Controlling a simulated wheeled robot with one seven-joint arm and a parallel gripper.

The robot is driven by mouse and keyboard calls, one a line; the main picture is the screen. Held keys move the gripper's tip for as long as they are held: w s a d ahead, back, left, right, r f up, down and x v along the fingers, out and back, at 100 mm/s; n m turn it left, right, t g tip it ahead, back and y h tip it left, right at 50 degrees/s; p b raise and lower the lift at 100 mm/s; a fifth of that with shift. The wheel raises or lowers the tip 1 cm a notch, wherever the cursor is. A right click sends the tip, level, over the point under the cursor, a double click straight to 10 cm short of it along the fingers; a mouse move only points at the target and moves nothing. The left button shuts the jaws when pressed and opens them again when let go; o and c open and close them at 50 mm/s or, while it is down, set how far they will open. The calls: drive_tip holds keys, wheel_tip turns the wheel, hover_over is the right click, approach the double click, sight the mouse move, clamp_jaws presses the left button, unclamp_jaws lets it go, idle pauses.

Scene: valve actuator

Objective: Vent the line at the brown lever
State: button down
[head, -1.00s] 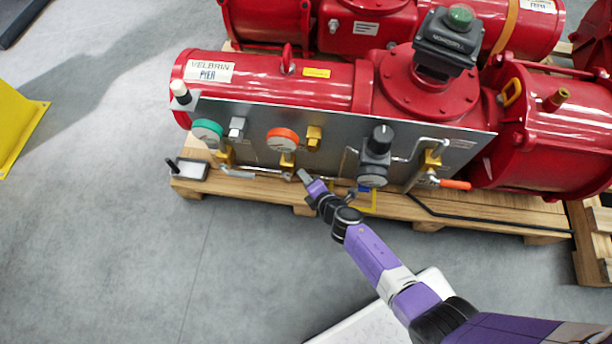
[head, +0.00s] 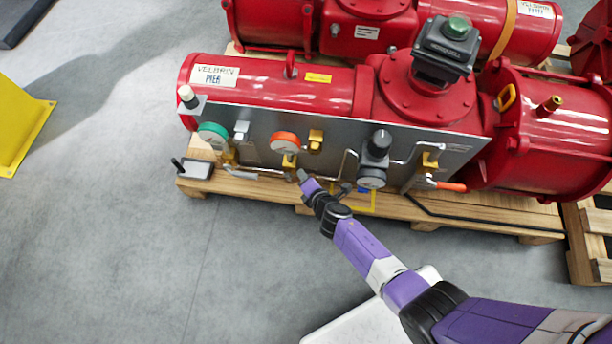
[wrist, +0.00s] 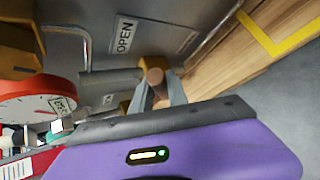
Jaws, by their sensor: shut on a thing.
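The brown lever (wrist: 155,80) shows its rounded end between my gripper's two grey fingers in the wrist view. My gripper (wrist: 160,92) is shut on it; the fingers press on its sides. A brass valve body (wrist: 140,97) shows just behind the lever, near an "OPEN" label (wrist: 124,36) on the panel. In the head view my gripper (head: 303,176) is at the lower edge of the grey panel (head: 262,125), below the orange-rimmed gauge (head: 284,142). There my gripper hides the lever, so its angle is hard to tell.
A green-rimmed gauge (head: 212,134) and a grey lever (head: 241,174) are to the left. A black-knobbed regulator (head: 378,150) and an orange lever (head: 451,187) are to the right. The red actuator (head: 320,93) stands behind on a wooden pallet (head: 500,222).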

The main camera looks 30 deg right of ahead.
sight(292, 179)
drive_tip(key=r+p, duration=0.1)
drive_tip(key=w+a+r+n+g+h+p, duration=0.1)
drive_tip(key=p, duration=0.1)
drive_tip(key=shift+a+p, duration=0.1)
drive_tip(key=shift+p, duration=0.2)
drive_tip(key=shift+w+a+r+n+g+h+p, duration=0.15)
drive_tip(key=shift+w+a+n+g+h+p, duration=0.25)
drive_tip(key=shift+g+h, duration=0.3)
drive_tip(key=shift+w+a+r+n+g+h+b, duration=0.1)
drive_tip(key=shift+w+a+n+g+h+b, duration=0.1)
drive_tip(key=shift+a+n+g+h, duration=0.15)
drive_tip(key=shift+w+a+n+g+h+b, duration=0.15)
drive_tip(key=shift+w+a+g+h, duration=0.1)
drive_tip(key=shift+a+h, duration=0.2)
drive_tip(key=shift+w+a+r+n+g+h+b, duration=0.1)
drive_tip(key=shift+w+a+n+g+h+b, duration=0.25)
drive_tip(key=shift+h+b, duration=0.35)
drive_tip(key=shift+w+a+r+n+g+h+b, duration=0.2)
drive_tip(key=shift+a+g+h+b, duration=0.25)
drive_tip(key=shift+b, duration=0.5)
drive_tip(key=shift+f, duration=0.1)
drive_tip(key=c, duration=1.3)
unclamp_jaws()
